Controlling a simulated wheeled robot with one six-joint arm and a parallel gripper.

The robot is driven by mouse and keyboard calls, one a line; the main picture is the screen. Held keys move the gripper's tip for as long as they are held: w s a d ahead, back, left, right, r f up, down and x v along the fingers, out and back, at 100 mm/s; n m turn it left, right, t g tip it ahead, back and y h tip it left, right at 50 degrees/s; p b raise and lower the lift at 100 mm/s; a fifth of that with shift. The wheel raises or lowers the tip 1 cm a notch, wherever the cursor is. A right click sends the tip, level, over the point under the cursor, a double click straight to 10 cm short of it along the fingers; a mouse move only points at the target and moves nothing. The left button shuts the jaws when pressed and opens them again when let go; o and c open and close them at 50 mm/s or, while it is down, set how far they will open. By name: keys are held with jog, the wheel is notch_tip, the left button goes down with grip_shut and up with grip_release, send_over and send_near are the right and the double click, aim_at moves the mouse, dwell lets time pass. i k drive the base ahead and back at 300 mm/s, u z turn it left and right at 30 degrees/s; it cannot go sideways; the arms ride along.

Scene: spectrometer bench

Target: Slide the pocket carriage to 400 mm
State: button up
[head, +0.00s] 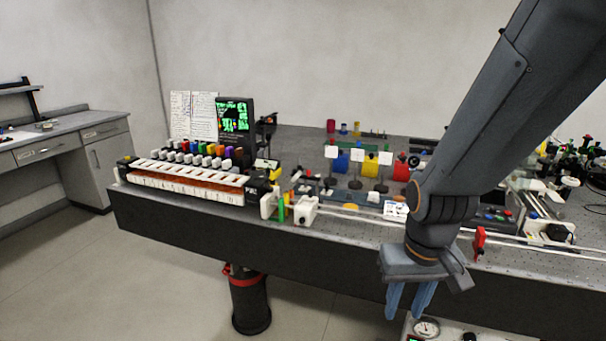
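I cannot tell for sure which part is the pocket carriage. A white block (305,210) sits at the left end of a thin pale rail (350,220) along the bench's front edge. A green upright piece (281,211) stands just left of it. Scale marks such as 400 mm are too small to read. My gripper (406,312) points down in front of the bench's front edge, right of the white block and apart from it. Its two blue fingers are apart with nothing visible between them. My arm hides part of the bench and rail behind it.
A long white and orange rack (185,187) with coloured caps fills the bench's left end. A dark screen (235,116) stands behind it. Card holders (357,156) stand mid-bench. A red clip-like piece (479,242) is right of my gripper. A gauge (427,328) sits below. The left floor is clear.

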aim_at(304, 207)
jog(key=u, duration=0.05)
jog(key=k, duration=0.45)
jog(key=u, duration=0.8)
jog(key=i, duration=1.45)
jog(key=z, duration=0.9)
